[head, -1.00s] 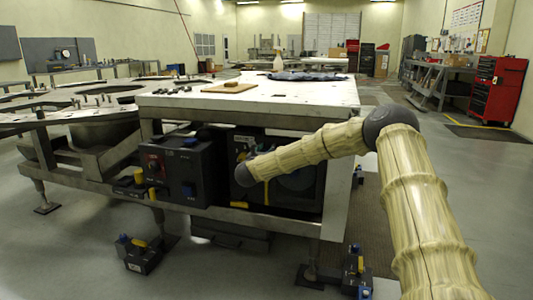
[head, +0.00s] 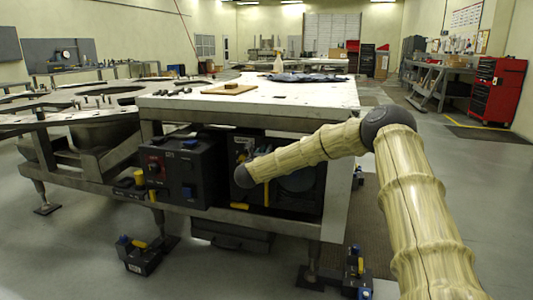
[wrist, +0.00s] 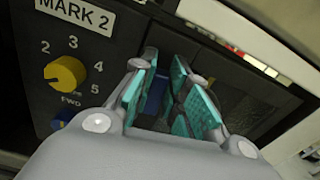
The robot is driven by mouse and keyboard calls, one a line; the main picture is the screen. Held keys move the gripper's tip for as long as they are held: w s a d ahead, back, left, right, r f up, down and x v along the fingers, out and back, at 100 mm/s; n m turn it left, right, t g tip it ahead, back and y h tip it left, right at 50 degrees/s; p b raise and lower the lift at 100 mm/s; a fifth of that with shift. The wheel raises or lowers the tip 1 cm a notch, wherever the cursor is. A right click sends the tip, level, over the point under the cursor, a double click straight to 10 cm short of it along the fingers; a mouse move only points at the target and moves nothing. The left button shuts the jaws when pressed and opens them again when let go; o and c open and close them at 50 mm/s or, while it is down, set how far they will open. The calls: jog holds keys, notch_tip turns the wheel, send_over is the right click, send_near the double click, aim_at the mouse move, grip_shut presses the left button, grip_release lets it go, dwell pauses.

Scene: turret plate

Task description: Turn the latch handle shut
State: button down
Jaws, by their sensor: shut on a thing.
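In the wrist view my gripper (wrist: 167,80) reaches towards a dark cabinet front, its teal-padded fingers drawn in. A blue piece (wrist: 154,95), seemingly the latch handle, shows between the fingers; they hide most of it, so its exact angle cannot be told. The dark panel marked MARK 2 (wrist: 73,13) is to the left, with a yellow dial knob (wrist: 66,74) beside numbers. In the head view my arm crosses in front of the right-hand dark unit (head: 306,190) under the table, and my gripper is hidden there.
A second dark unit (head: 188,170) sits left of my arm under the metal table (head: 290,95). Small boxes with blue and yellow knobs stand on the floor at the left (head: 140,255) and right (head: 356,272). Open floor lies at the front and right.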

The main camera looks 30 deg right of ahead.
jog(key=shift+w+a+f+n+p, duration=0.3)
jog(key=shift+n+p, duration=1.15)
jog(key=shift+n, duration=1.3)
jog(key=shift+w+a+f+n+p, duration=0.15)
jog(key=shift+f+n+p, duration=0.2)
jog(key=shift+n+p, duration=1.8)
jog(key=shift+w+a+f+n+p, duration=0.3)
jog(key=shift+n+p, duration=0.5)
jog(key=shift+n, duration=2.6)
jog(key=shift+d+f, duration=0.1)
jog(key=c, duration=1.4)
grip_release()
jog(key=shift+s, duration=0.1)
jog(key=v, duration=1.2)
